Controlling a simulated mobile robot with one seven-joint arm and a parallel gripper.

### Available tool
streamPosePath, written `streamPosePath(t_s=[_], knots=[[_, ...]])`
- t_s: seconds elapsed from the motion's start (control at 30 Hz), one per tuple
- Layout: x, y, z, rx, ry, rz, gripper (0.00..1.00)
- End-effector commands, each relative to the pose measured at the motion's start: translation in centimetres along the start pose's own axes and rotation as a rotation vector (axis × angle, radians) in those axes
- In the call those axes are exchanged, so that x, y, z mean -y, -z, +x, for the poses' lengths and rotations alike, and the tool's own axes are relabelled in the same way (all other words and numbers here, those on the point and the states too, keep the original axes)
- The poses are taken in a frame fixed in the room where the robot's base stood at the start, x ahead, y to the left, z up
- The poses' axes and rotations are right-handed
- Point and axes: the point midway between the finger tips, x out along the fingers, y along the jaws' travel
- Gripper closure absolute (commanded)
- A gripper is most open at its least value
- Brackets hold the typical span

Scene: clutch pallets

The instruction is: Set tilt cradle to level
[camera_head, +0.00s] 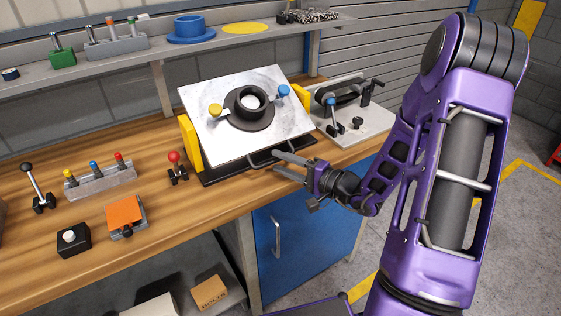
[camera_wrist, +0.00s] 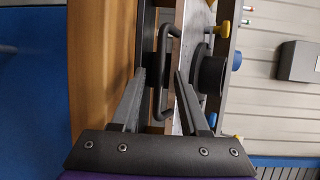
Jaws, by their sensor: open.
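The tilt cradle is a silvery plate (camera_head: 205,127) between yellow side brackets (camera_head: 190,143) on a dark base (camera_head: 220,174). The plate is tilted, with its front edge low. A black ring-shaped hub (camera_head: 250,103) with a yellow and a blue knob sits on it. A dark bar handle (camera_head: 254,163) runs along the plate's front edge; it also shows in the wrist view (camera_wrist: 175,32). My gripper (camera_head: 276,160) is open and empty at the handle. In the wrist view the handle appears between my gripper's fingertips (camera_wrist: 160,72); contact cannot be told.
A red-knobbed lever (camera_head: 176,168) stands left of the cradle. A fixture with a blue-knobbed lever (camera_head: 333,113) stands to the right. An orange-topped block (camera_head: 124,212) and a rack of coloured pegs (camera_head: 100,182) are farther left. A shelf (camera_head: 140,62) runs behind.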

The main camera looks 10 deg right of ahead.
Motion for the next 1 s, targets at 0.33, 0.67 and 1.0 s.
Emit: streamPosePath(t_s=[0.33, 0.67, 1.0], knots=[[-0.02, 0.01, 0.72, 0.0, 0.0, 0.0, 0.55], [-0.01, 0.01, 0.69, -0.001, 0.0, 0.0, 1.0], [-0.01, 0.01, 0.67, -0.001, 0.0, 0.0, 1.0]])
